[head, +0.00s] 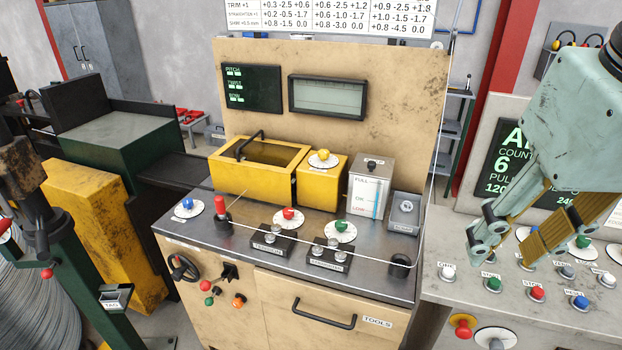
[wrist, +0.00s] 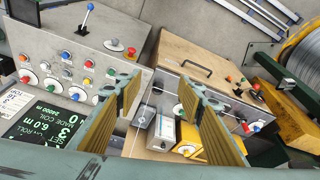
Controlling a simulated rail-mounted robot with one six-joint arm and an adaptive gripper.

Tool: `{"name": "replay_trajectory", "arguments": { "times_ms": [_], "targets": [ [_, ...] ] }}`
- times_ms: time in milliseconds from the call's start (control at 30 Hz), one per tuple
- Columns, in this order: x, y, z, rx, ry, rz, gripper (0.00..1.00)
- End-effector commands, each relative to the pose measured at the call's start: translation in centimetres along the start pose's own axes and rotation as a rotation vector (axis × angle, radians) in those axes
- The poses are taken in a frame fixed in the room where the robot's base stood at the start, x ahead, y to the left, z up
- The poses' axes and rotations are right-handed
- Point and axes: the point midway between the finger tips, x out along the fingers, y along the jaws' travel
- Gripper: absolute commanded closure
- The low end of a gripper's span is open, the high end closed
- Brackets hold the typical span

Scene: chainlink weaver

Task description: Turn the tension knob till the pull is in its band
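My gripper (head: 520,232) hangs at the right in the head view, above the grey control panel, open and empty. Its two padded fingers stand well apart in the wrist view (wrist: 160,105). On the bench are dial knobs: a blue knob (head: 187,203), a red knob (head: 289,213) and a green knob (head: 341,226). A yellow knob (head: 323,154) tops a yellow box. Two dark blocks with silver screws, the left block (head: 271,243) and right block (head: 328,255), bear small labels. I cannot tell surely which knob is the tension knob. My gripper touches none of these.
A wire (head: 330,249) crosses the bench to a black post (head: 400,265). The control panel (head: 450,290) carries several buttons and a green-lettered display (head: 505,160), partly hidden by my arm.

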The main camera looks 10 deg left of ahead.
Motion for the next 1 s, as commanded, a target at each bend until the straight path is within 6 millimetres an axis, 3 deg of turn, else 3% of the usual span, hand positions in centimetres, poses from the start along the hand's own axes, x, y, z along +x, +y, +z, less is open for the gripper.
{"name": "replay_trajectory", "arguments": {
  "times_ms": [533, 1000],
  "targets": [
    [0.5, -2.2, -9.9, -0.094, -0.044, -0.019, 0.64],
    [2.4, -5.1, -17.9, -0.174, -0.08, -0.035, 0.64]
  ]
}}
